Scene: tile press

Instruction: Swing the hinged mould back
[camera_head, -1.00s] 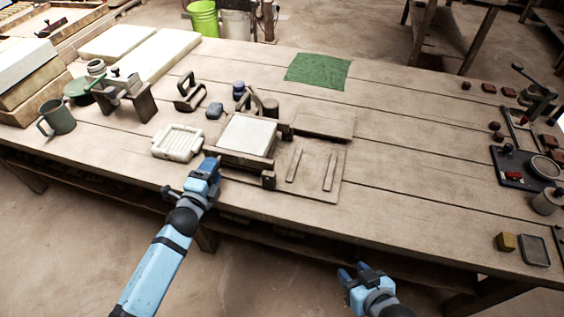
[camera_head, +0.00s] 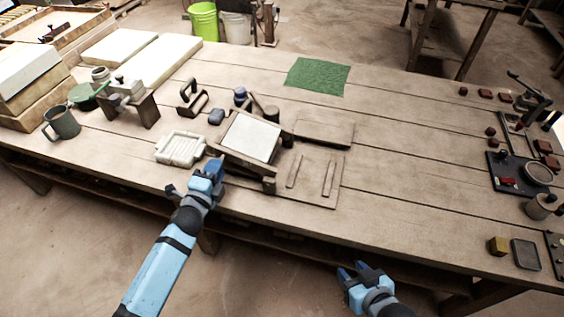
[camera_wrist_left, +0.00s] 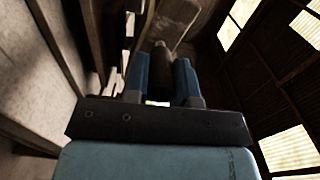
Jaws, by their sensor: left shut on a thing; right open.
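The hinged mould (camera_head: 241,161) is a wooden frame around a pale panel (camera_head: 250,137). It stands mid-table, tilted, with its left front side lifted. My left gripper (camera_head: 213,170) is at the mould's left front edge. In the left wrist view my left gripper (camera_wrist_left: 163,82) is shut on a dark, rounded handle (camera_wrist_left: 162,54). The wooden base board (camera_head: 318,190) with two thin strips lies flat just right of the mould. My right gripper (camera_head: 358,271) is open and empty, off the table's front edge.
A green cloth (camera_head: 317,76) lies further back. The table right of the base board is clear up to the items at the right end.

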